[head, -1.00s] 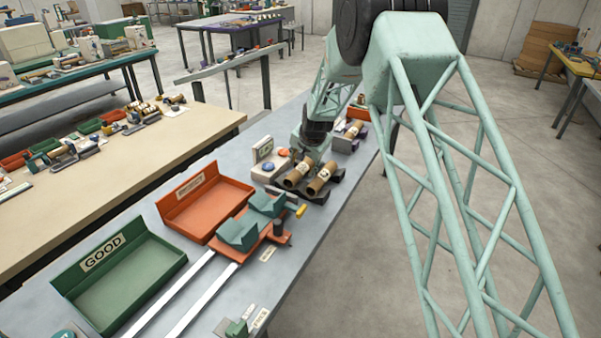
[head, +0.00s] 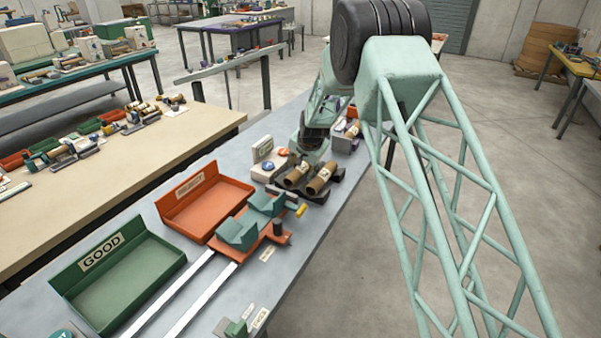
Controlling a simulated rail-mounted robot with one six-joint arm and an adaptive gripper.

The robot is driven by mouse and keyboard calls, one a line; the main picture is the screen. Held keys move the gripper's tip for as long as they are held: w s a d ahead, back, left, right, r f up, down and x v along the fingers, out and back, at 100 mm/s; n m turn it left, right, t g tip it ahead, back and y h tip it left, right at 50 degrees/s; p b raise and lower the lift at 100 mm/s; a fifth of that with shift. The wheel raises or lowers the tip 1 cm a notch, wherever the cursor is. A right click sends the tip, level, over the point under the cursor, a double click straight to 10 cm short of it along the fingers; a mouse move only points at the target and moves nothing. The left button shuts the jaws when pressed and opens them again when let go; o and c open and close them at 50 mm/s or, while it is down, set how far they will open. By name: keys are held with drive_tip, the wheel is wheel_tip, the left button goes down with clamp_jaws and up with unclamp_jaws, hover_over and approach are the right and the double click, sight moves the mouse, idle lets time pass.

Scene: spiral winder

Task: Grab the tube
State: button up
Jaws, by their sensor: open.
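Two brown cardboard tubes with pale labels lie side by side on a dark holder (head: 333,187) on the grey bench. One is the left tube (head: 297,174), the other the right tube (head: 319,181). My gripper (head: 307,158) is at the far ends of the tubes, pointing down beneath the green wrist. It is open, and no tube is seen held in it. Its fingertips are small and partly hidden behind the tubes, so I cannot tell whether they touch one.
A white box with a blue button (head: 268,166) stands left of the tubes. Nearer are a red tray (head: 205,206), a green GOOD tray (head: 118,275), and an orange fixture with teal blocks (head: 252,240) on two pale rails.

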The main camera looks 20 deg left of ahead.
drive_tip(key=shift+w+a+f, duration=0.1)
drive_tip(key=shift+w+f, duration=0.05)
drive_tip(key=shift+f, duration=0.25)
idle(0.3)
drive_tip(key=c, duration=0.9)
